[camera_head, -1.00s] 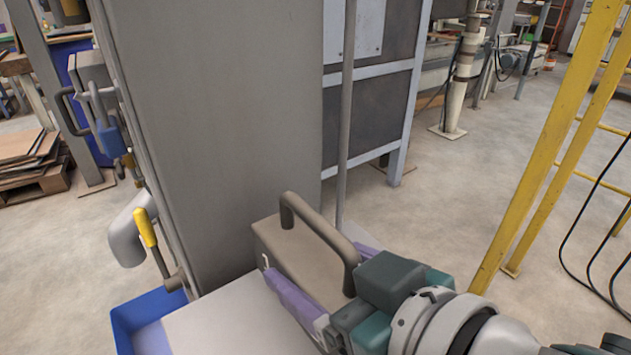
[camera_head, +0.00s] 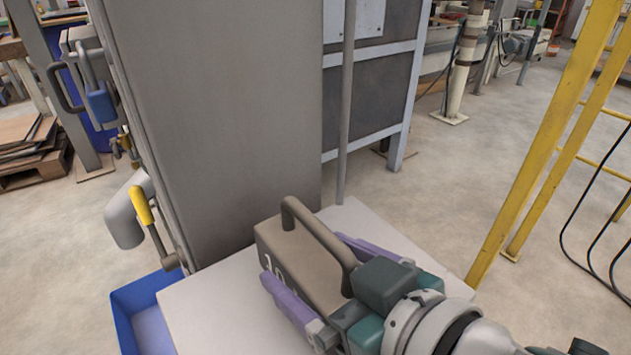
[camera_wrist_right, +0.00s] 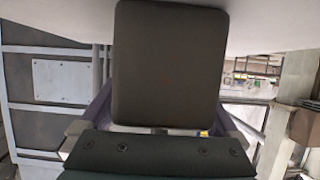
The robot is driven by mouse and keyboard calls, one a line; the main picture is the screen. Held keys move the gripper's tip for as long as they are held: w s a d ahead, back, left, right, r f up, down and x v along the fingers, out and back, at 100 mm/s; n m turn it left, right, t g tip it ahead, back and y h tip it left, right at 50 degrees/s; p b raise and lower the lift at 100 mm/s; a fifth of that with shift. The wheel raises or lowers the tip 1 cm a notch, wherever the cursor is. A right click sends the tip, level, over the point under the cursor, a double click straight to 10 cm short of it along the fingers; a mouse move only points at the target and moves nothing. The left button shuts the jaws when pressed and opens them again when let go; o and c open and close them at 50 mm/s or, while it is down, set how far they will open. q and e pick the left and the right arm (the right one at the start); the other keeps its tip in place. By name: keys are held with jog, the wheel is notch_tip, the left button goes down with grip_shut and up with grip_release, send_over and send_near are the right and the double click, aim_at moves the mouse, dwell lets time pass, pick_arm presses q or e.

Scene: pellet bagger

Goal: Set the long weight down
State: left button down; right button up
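The long weight (camera_head: 300,252) is a grey-brown block with a dark bar handle on top and pale digits on its side, partly covered by a finger. It appears to stand upright on the pale tabletop (camera_head: 215,320); its lower edge is partly hidden. My right gripper (camera_head: 325,268) straddles it, with one purple finger along each long side. The fingers look spread and slightly off its sides. In the right wrist view the dark weight (camera_wrist_right: 168,65) fills the middle, with the fingers wide to either side. My left gripper is not in view.
A tall grey cabinet (camera_head: 215,130) stands close behind the weight. A yellow-handled lever (camera_head: 145,210) and a blue bin (camera_head: 140,300) are at the left. A yellow frame (camera_head: 545,150) rises at the right. Bare tabletop lies left of the weight.

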jog(key=shift+r, duration=0.1)
jog(key=shift+s+d+r, duration=0.1)
jog(key=shift+s+r, duration=0.05)
jog(key=p+v, duration=0.3)
jog(key=v, duration=0.9)
jog(key=w+d+m+g+h, duration=0.1)
jog(key=d+m+h, duration=0.3)
jog(key=d+h, duration=0.2)
jog(key=s+d+f+g+h, duration=0.1)
jog(key=s+d+g, duration=0.1)
jog(key=s, duration=0.3)
jog(key=s+d+f+m+g, duration=0.1)
jog(key=s+d+g, duration=0.2)
jog(key=s+g, duration=0.1)
jog(key=shift+s+d+f+h, duration=0.2)
jog(key=shift+s+f+h, duration=0.05)
jog(key=shift+s+h, duration=0.15)
